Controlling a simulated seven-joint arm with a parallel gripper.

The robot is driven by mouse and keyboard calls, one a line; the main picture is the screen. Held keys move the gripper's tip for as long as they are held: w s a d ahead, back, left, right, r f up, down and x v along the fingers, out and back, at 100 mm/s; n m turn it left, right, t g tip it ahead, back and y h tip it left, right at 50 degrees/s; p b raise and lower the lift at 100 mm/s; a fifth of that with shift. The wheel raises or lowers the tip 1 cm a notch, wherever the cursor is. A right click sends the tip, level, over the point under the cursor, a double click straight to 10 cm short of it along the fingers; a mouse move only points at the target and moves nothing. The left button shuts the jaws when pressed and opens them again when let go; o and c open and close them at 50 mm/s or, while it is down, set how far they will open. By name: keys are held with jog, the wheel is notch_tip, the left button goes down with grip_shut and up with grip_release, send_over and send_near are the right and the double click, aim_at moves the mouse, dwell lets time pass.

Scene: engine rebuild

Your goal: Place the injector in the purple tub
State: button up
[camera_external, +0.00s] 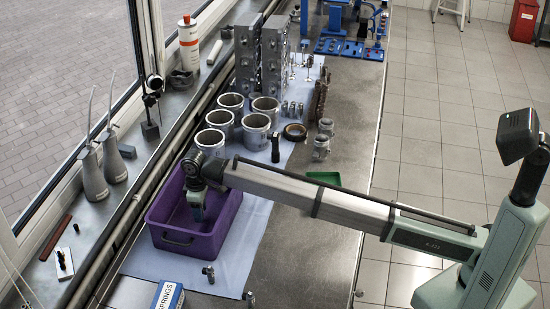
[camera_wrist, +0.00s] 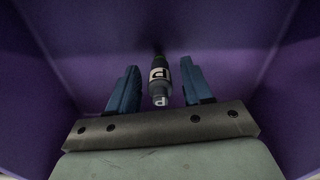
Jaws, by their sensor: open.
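The purple tub (camera_external: 189,245) stands on a light blue cloth on the bench, near the bench's window side. My gripper (camera_external: 196,205) reaches down into the tub from above. In the wrist view my gripper (camera_wrist: 160,90) is open, with one blue finger on each side. A dark injector (camera_wrist: 160,82) with a white label band lies between and beyond the fingers, inside the purple walls of the tub (camera_wrist: 60,60). A gap shows between the injector and each finger. The injector is hidden in the external view.
Several metal cylinder sleeves (camera_external: 256,131) stand just behind the tub. A dark upright part (camera_external: 275,147) stands to their right. A small metal part (camera_external: 208,274) and a springs box (camera_external: 168,297) lie in front of the tub. Cloth to the tub's right is clear.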

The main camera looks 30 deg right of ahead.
notch_tip(320, 180, up, 11)
jog(key=shift+f, duration=0.15)
dwell(0.4)
